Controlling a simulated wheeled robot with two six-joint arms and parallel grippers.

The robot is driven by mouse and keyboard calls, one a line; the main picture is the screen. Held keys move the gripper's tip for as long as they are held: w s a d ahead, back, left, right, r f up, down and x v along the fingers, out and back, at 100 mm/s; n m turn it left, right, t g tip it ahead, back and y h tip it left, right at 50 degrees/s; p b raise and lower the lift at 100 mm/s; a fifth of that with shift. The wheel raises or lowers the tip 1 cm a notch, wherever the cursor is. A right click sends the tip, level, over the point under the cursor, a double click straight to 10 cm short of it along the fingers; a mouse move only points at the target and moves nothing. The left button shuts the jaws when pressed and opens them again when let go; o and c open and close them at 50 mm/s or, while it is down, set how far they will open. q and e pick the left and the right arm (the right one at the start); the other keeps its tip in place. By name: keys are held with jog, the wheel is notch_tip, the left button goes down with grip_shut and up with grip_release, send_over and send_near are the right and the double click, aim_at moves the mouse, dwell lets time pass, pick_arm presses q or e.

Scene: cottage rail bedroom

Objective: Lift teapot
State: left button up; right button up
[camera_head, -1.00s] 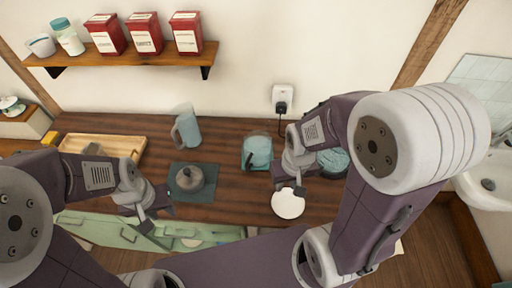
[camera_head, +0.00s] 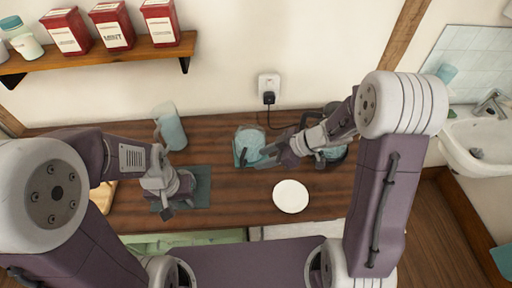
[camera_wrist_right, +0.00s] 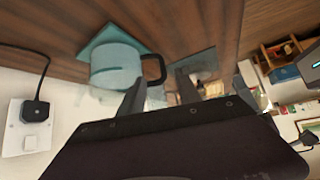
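My right gripper (camera_head: 270,157) is beside a pale teal mug (camera_head: 249,143) on a teal coaster. In the right wrist view its fingers (camera_wrist_right: 158,97) are apart, near the dark handle of the mug (camera_wrist_right: 115,65), with nothing seen held.
A white plate (camera_head: 290,196) lies on the wooden counter (camera_head: 240,205). A wooden tray (camera_head: 103,195) is partly hidden at left. A plug with a cord (camera_head: 268,92) is on the wall. A dark round object (camera_head: 333,153) is behind my right arm.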

pick_arm(q)
notch_tip(320, 180, down, 3)
jog(key=b, duration=0.2)
jog(key=shift+s+r+b, duration=0.1)
jog(key=shift+b, duration=0.25)
pick_arm(e)
jog(key=x, duration=0.8)
jog(key=shift+s+a, duration=0.1)
jog(key=shift+a, duration=0.15)
pick_arm(q)
jog(key=shift+a, duration=0.15)
pick_arm(e)
jog(key=shift+w+a+f, duration=0.2)
jog(key=shift+a+f, duration=0.05)
jog(key=shift+a, duration=0.05)
jog(key=shift+s+r, duration=0.1)
grip_shut()
